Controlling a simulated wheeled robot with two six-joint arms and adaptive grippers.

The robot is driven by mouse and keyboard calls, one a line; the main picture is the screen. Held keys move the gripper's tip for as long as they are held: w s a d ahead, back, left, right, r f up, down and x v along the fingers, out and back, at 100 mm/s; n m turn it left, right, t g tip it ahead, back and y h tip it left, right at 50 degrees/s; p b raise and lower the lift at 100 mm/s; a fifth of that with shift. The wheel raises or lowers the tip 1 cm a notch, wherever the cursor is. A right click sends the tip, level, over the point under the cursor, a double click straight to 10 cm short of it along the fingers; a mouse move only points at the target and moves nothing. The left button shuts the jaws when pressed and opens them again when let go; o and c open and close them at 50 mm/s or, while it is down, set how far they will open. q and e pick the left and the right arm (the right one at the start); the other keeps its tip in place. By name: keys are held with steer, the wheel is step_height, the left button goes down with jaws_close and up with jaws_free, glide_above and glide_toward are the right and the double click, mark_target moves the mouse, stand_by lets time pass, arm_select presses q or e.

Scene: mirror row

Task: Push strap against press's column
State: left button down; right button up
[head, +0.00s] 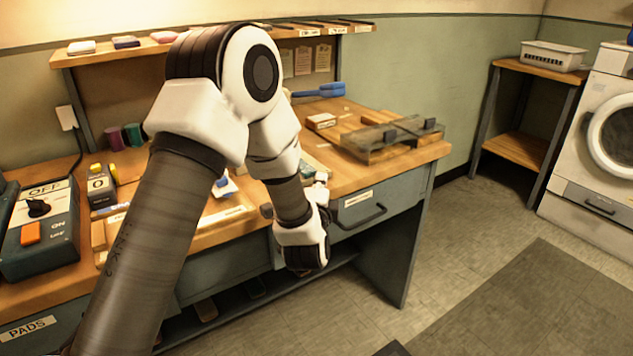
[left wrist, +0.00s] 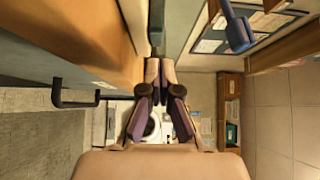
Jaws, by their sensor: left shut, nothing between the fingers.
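My left gripper (head: 321,180) is at the front edge of the bench, partly hidden behind my own wrist. In the left wrist view its fingers (left wrist: 160,66) are together and empty. A grey-green bar (left wrist: 157,25) lies just beyond the fingertips there; I cannot tell whether they touch it. A low wooden fixture with a glassy grey plate (head: 385,139) and dark blocks sits on the right end of the bench, apart from the gripper. I cannot make out for certain which parts are the strap and the press's column. My right gripper is not in view.
The wooden bench (head: 430,153) has a drawer with a dark handle (head: 362,217). A blue brush (head: 322,90) and a small box (head: 321,121) lie towards the back. A switch box (head: 40,228) stands at left. The floor at right is clear.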

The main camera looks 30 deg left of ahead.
mark_target(312, 174)
arm_select(q)
steer(key=shift+w+a, duration=0.2)
steer(key=shift+a, duration=0.6)
steer(key=shift+d, duration=0.1)
steer(key=shift+w+a+r+p, duration=0.15)
steer(key=shift+a+r+p, duration=0.05)
steer(key=shift+a+p, duration=0.3)
steer(key=shift+w+a+r+p, duration=0.15)
steer(key=shift+a+p, duration=0.2)
steer(key=shift+p, duration=0.15)
steer(key=shift+d, duration=0.1)
